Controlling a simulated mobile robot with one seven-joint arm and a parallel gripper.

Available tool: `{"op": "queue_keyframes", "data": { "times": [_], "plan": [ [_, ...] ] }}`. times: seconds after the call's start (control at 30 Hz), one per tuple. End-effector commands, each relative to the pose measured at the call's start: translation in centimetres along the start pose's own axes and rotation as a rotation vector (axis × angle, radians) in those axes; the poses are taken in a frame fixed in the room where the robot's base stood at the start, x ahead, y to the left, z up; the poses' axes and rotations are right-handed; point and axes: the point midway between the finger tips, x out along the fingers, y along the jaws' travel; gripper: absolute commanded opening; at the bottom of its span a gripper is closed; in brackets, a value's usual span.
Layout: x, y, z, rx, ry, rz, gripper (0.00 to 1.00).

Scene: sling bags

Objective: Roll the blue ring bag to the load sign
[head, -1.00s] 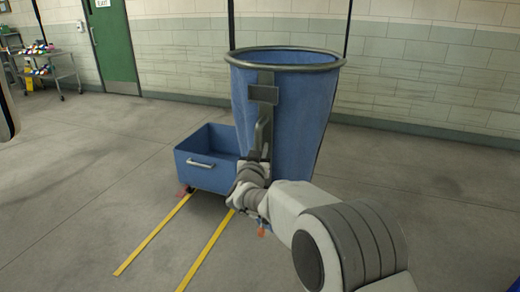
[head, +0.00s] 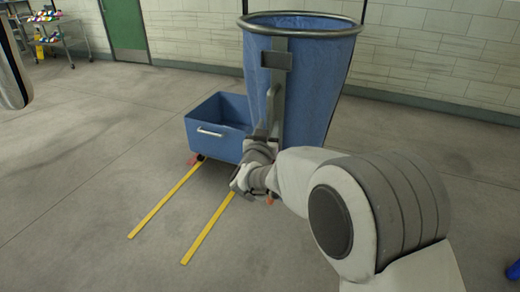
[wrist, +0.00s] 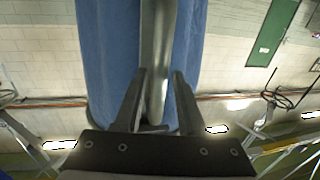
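The blue ring bag (head: 315,95) stands upright, a tall blue fabric bag hung from a round metal ring, with a grey post and vertical handle on its near side. My gripper (head: 262,142) is at the lower part of that handle. In the wrist view my gripper (wrist: 161,72) has a finger on each side of the grey handle bar (wrist: 158,45) and looks shut on it, with the blue bag (wrist: 105,50) behind. The bag's base is mostly hidden by my arm. No load sign can be made out.
A low blue cart (head: 212,140) with a white handle stands directly left of the bag. Two yellow floor lines (head: 165,200) run towards me from it. A shelf trolley (head: 50,35) and green door (head: 124,22) are at the back left.

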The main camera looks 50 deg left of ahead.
Motion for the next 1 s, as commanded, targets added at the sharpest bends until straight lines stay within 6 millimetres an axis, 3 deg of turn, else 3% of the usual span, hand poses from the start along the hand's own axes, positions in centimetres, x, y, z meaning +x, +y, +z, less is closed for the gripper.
{"op": "queue_keyframes", "data": {
  "times": [0.4, 0.6, 1.0],
  "plan": [
    [-7.8, -0.1, 0.0, -0.001, -0.002, -0.003, 0.40],
    [-10.7, -0.1, 0.0, 0.001, -0.001, -0.002, 0.40],
    [-12.0, 0.0, 0.1, 0.000, -0.001, 0.000, 0.40]
  ]
}}
